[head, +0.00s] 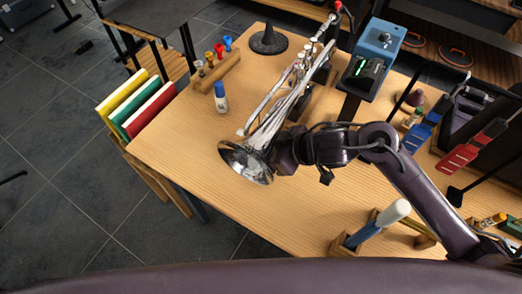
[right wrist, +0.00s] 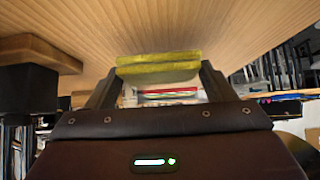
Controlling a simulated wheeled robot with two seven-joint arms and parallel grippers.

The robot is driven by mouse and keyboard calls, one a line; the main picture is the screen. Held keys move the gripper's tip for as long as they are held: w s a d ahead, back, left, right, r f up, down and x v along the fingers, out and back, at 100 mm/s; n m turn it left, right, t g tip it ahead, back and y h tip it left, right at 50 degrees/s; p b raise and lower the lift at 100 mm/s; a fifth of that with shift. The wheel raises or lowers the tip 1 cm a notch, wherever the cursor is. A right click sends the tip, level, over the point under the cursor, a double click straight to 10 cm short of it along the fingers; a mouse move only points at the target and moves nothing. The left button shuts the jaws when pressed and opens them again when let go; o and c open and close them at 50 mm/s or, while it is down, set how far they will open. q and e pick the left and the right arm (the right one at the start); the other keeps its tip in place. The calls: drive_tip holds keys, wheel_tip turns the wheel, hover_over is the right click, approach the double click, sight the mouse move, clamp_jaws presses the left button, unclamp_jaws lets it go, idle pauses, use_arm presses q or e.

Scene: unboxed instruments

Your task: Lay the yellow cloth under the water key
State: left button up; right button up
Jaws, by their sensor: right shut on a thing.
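A silver trumpet (head: 290,97) lies along the table in the head view, its bell (head: 246,164) toward me. I cannot make out its water key at this size. My right gripper (head: 277,155) is beside the bell, its fingertips hidden behind the trumpet and wrist. In the right wrist view, the right gripper (right wrist: 158,80) is shut on a folded yellow cloth (right wrist: 158,60), which spans between the two fingers close to the wooden surface. The cloth is hidden in the head view. My left gripper is not in view.
A blue-capped bottle (head: 221,97), a wooden mouthpiece rack (head: 215,74) and a black cone (head: 268,40) stand left of and behind the trumpet. A blue device (head: 376,46) stands to its right. Coloured folders (head: 139,104) are at the left edge.

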drive_tip(key=shift+x, duration=1.5)
drive_tip(key=shift+a+r, duration=0.1)
drive_tip(key=shift+b, duration=0.3)
drive_tip(key=o, duration=1)
drive_tip(key=shift+o, duration=0.2)
